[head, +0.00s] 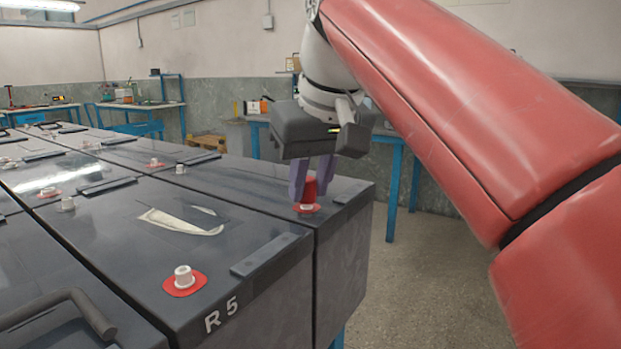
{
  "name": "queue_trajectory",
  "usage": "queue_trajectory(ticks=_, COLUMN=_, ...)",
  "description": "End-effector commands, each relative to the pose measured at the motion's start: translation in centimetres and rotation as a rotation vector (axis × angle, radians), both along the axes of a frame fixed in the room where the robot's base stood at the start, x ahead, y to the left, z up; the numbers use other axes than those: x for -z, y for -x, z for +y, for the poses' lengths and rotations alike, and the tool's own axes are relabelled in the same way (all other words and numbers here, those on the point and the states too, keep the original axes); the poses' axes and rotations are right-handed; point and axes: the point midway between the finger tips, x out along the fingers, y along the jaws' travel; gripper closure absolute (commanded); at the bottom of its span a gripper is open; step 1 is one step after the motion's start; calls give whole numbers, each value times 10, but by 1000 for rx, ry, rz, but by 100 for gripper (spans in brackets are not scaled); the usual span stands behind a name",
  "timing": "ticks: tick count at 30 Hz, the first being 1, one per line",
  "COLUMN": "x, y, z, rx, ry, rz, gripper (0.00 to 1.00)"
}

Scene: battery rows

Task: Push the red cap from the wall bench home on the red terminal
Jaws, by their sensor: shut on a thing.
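My gripper (312,180) points down over the far right battery, its two purple-grey fingers shut on the red cap (309,190). The red cap is directly above a terminal post (307,206) that stands on a red washer (300,210). A bit of the pale post shows below the cap. I cannot tell whether the cap touches the post or is partly over it. The near battery marked R 5 (222,312) has a bare white post (183,276) on a red washer. The fingers hide part of the cap.
Other dark batteries (60,225) with posts and flat bars fill the left. A torn pale label (180,221) lies on the near battery. A black handle (60,297) rises at lower left. Blue-legged benches (393,190) stand along the wall. Open floor (410,260) lies right of the batteries.

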Motion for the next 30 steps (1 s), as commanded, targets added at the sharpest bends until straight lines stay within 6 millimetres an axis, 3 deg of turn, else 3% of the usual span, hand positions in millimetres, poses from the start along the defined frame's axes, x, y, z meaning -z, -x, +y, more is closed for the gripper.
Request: queue_trajectory(ticks=30, x=10, y=0, z=0, rx=0, ry=1, rz=2, gripper=98)
